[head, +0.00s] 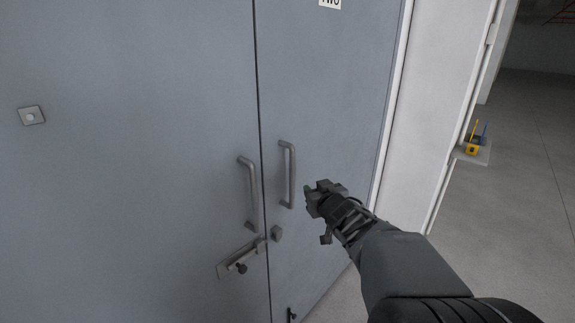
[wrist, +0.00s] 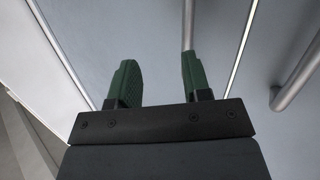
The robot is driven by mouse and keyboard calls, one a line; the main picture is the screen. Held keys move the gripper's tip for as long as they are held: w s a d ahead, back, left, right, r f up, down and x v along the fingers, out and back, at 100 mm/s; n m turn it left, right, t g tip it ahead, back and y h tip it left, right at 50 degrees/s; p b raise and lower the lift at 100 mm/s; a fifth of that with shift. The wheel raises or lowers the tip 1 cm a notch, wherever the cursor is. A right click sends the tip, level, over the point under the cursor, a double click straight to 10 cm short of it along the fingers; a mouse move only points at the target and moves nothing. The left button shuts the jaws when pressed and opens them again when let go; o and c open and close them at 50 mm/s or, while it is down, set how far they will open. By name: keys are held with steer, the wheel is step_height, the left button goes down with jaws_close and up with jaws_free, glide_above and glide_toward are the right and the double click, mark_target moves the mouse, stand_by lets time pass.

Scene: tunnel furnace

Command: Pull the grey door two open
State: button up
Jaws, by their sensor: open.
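The grey door two (head: 325,110) is the right leaf of a double door, with a cut-off "TWO" label at the top of the head view. It looks closed, level with the left leaf. Its upright grey bar handle (head: 287,175) is near the seam. My gripper (head: 308,192) is open and empty, just right of this handle. In the wrist view the handle (wrist: 188,25) lines up with the right one of my green fingers (wrist: 160,80), not between them. Whether that finger touches it I cannot tell.
The left leaf (head: 140,150) has its own bar handle (head: 249,195) and a sliding bolt (head: 240,260). The bolt's end is near the seam, beside a small catch (head: 276,233) on door two. A white frame (head: 420,110) stands right. Open floor (head: 525,180) lies beyond.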

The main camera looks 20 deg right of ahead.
mark_target(294, 169)
steer(key=w+a+n+y, duration=0.1)
steer(key=w+y, duration=0.1)
steer(key=w, duration=0.2)
steer(key=w+r+n+t+y+p, duration=0.1)
steer(key=w+y, duration=0.1)
steer(key=w, duration=0.3)
steer(key=w+a+n+t+y, duration=0.1)
steer(key=w+y, duration=0.1)
steer(key=w, duration=0.2)
steer(key=shift+w+a+r+y+p, duration=0.2)
steer(key=shift+a+r+y+p, duration=0.1)
steer(key=shift+r+y+p, duration=0.1)
jaws_close()
stand_by(0.3)
